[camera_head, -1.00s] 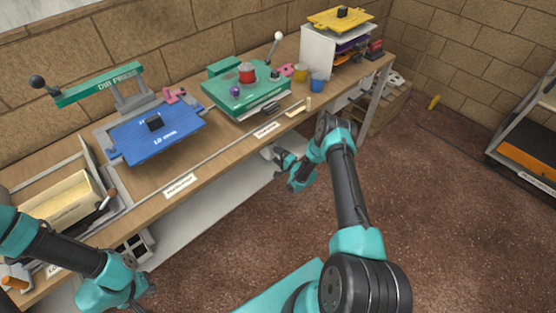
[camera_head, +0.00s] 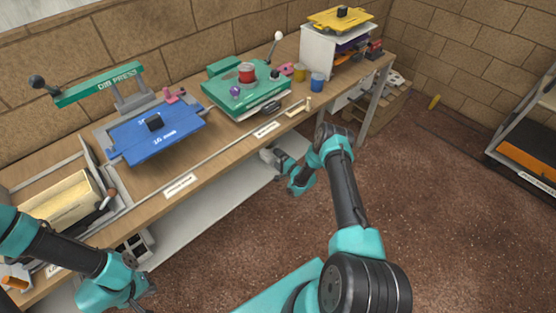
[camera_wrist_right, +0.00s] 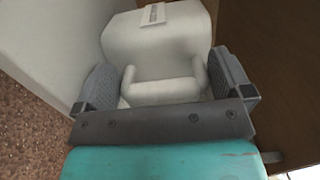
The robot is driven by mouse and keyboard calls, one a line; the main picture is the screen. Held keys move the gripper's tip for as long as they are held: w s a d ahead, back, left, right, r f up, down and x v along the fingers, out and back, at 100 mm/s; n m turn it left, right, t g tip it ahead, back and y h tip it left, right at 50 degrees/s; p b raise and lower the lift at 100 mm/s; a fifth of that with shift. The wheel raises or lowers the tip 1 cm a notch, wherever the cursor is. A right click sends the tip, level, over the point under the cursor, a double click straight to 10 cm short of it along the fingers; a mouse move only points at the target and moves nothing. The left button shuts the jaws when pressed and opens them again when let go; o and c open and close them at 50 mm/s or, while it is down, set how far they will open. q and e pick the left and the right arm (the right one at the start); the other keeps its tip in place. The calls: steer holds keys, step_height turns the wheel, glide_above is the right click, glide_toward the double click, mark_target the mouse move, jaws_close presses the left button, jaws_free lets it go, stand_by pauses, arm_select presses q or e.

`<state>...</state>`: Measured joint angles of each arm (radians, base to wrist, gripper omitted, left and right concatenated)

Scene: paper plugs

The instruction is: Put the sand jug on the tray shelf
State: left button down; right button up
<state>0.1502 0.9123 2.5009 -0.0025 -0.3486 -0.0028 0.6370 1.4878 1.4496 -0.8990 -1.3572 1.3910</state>
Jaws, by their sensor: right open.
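A white jug (camera_wrist_right: 155,45) with a small label and a moulded handle fills the middle of the right wrist view. My right gripper (camera_wrist_right: 166,80) is open, with one dark finger on each side of the jug's handle. I cannot tell whether the fingers touch it. In the head view this gripper (camera_head: 280,162) is low at the bench's front edge, by the lower shelf (camera_head: 205,220). My left arm's wrist (camera_head: 112,290) is at the bottom left, and its fingers cannot be made out. A white rack (camera_head: 318,55) with a yellow tray (camera_head: 340,20) on top stands at the bench's far end.
The wooden bench (camera_head: 165,183) carries a blue press plate (camera_head: 158,132), a green press (camera_head: 245,92), small cups and a wooden box (camera_head: 60,203). A rack with an orange panel (camera_head: 525,152) stands at the far right. The brown floor (camera_head: 440,220) between is clear.

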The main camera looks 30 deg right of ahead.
steer(key=shift+r, duration=0.15)
steer(key=v, duration=1.2)
stand_by(0.3)
steer(key=a+r+n+g, duration=0.4)
steer(key=a+n+g, duration=0.25)
steer(key=a, duration=0.55)
steer(key=s+a+r+n+g, duration=0.3)
steer(key=s+a+r+g, duration=0.2)
steer(key=s, duration=0.5)
steer(key=s+a+r+n+g, duration=0.4)
steer(key=s+a, duration=0.3)
steer(key=s, duration=0.4)
steer(key=shift+r+g, duration=0.55)
steer(key=shift+r, duration=0.35)
